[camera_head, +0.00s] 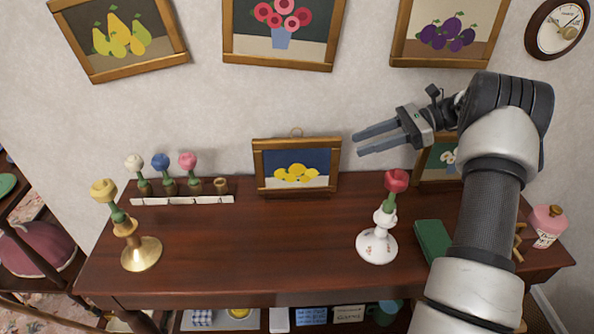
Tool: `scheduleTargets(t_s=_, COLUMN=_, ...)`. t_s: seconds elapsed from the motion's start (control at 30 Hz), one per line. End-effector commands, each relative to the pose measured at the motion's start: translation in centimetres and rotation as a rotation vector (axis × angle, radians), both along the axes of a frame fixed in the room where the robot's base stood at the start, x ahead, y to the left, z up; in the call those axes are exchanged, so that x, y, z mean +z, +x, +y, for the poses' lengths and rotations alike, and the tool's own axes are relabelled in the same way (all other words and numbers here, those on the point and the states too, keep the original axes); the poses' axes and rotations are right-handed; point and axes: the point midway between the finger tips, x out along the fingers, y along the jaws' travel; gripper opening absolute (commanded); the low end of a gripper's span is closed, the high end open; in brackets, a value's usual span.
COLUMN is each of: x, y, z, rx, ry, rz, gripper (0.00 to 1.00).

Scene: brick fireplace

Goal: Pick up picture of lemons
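The picture of lemons (296,168) stands on the dark wooden table, leaning back near the wall. It has a wooden frame, a small ring on top, and yellow lemons against dark blue. My gripper (358,144) is to the right of the picture and appears higher than the tabletop. Its two grey fingers point left and are apart, with nothing between them. The picture is fully in view and my gripper does not appear to touch it.
A white candlestick with a red flower (378,240) stands front right of the picture; a gold candlestick (140,253) stands at left. A flower rack (182,199) is left of the picture. Another framed picture (432,165) is partly behind my arm. The table's middle (270,240) is clear.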

Motion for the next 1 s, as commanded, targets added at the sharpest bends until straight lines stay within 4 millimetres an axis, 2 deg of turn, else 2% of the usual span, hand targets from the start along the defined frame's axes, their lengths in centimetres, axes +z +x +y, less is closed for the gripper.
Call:
scheduleTargets(t_s=0.1, x=-1.0, y=-0.1, z=2.1, rx=0.003, ry=-0.001, rz=0.000, gripper=0.38)
scheduleTargets(t_s=0.37, x=-1.7, y=0.0, z=4.0, rx=0.001, ry=-0.001, rz=-0.002, gripper=0.38)
scheduleTargets(t_s=0.7, x=-3.4, y=-0.1, z=8.1, rx=0.001, ry=-0.002, rz=-0.001, gripper=0.38)
scheduleTargets(t_s=1.0, x=-3.5, y=-0.1, z=8.5, rx=0.001, ry=-0.002, rz=-0.002, gripper=0.36)
